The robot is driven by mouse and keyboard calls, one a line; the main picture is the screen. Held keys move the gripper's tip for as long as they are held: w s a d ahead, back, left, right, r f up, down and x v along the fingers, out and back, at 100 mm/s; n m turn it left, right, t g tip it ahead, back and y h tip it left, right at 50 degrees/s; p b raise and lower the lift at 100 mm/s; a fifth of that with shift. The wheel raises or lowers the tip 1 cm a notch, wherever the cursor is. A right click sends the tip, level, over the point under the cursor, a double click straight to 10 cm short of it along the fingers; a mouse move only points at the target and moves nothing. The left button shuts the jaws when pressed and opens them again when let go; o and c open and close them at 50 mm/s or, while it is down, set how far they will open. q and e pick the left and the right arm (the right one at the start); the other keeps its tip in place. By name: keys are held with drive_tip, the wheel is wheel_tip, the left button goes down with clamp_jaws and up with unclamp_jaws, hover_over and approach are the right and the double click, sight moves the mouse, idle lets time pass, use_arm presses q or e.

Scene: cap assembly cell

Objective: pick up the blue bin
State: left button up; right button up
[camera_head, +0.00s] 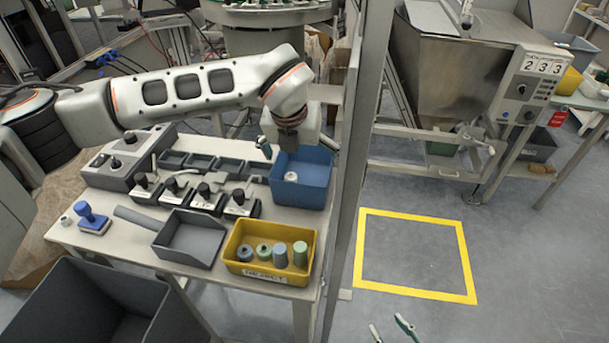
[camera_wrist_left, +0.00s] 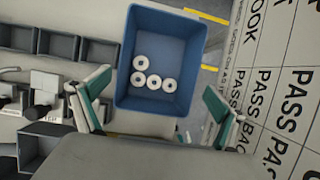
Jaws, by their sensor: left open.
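The blue bin (camera_head: 303,193) stands at the right end of the workbench, upright. In the left wrist view the bin (camera_wrist_left: 128,100) shows from above, with several white ring-shaped caps (camera_wrist_left: 153,82) on its floor. My left gripper (camera_head: 299,150) is over the back part of the bin, pointing down. In the left wrist view the fingers of my left gripper (camera_wrist_left: 158,105) are wide apart, one on each side of the bin; I cannot tell whether they touch it. My right gripper (camera_head: 389,328) shows only its two fingertips at the bottom edge, apart and empty.
A yellow bin (camera_head: 234,262) with several coloured cylinders stands in front of the blue bin. A grey scoop tray (camera_head: 189,240) lies beside it. An upright metal post (camera_head: 350,170) rises close on the right. A yellow floor square (camera_head: 415,220) is empty.

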use_arm(q)
approach(304, 172)
drive_tip(key=shift+s+d+f+b, duration=0.1)
drive_tip(key=shift+s+d+f, duration=0.1)
drive_tip(key=shift+f, duration=0.35)
drive_tip(key=shift+s+d+f+b, duration=0.1)
drive_tip(key=shift+d+f, duration=0.15)
drive_tip(key=shift+f, duration=0.35)
drive_tip(key=shift+s+d+f+b, duration=0.1)
drive_tip(key=shift+s+d+f, duration=0.1)
drive_tip(key=shift+f, duration=0.35)
drive_tip(key=c, duration=0.9)
